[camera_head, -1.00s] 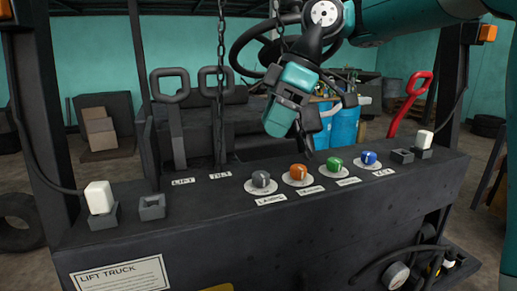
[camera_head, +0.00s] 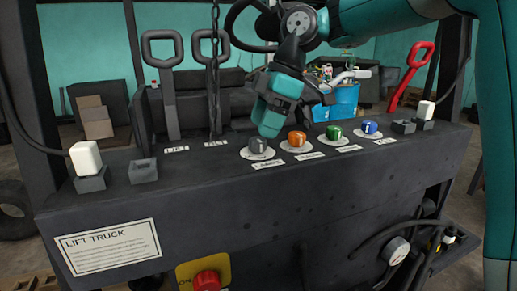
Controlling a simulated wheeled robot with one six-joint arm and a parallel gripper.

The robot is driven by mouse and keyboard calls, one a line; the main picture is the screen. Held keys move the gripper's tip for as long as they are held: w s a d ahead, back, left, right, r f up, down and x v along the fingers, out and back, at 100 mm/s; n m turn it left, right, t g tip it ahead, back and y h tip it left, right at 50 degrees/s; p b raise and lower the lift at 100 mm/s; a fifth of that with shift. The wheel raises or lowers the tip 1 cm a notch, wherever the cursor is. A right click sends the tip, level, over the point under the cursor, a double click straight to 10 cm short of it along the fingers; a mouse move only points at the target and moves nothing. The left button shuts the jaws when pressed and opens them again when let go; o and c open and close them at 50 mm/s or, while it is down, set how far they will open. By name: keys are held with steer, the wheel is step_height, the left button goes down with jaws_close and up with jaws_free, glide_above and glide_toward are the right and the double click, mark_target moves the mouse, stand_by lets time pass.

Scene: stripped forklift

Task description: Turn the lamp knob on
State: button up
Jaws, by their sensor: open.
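The lamp knob (camera_head: 257,146) is the grey one at the left end of the row of knobs on the dark console. It sits on a round white plate, above a small label (camera_head: 266,165) that appears to read LAMPS. My gripper (camera_head: 277,126) points down just above and slightly right of it, near the orange knob (camera_head: 297,139). It is open and empty. The dark finger hangs on the right and the teal part on the left. Whether it touches the grey knob is hard to tell.
A green knob (camera_head: 333,133) and a blue knob (camera_head: 370,128) continue the row to the right. A red stop button (camera_head: 206,281) is on the front face.

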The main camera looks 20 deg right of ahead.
mark_target(257, 139)
steer(key=shift+x, duration=1.8)
steer(key=c, duration=0.9)
steer(key=shift+c, duration=0.2)
steer(key=shift+b, duration=0.3)
steer(key=m+t+b, duration=0.1)
steer(key=m, duration=0.2)
steer(key=m+t+h+b, duration=0.1)
steer(key=m, duration=0.1)
steer(key=shift+m+b, duration=0.4)
steer(key=m+h+b, duration=0.1)
steer(key=m, duration=0.2)
steer(key=m+t, duration=0.1)
steer(key=m, duration=0.2)
steer(key=shift+r+h+b, duration=0.1)
steer(key=shift+h+b, duration=0.3)
steer(key=shift+t, duration=0.3)
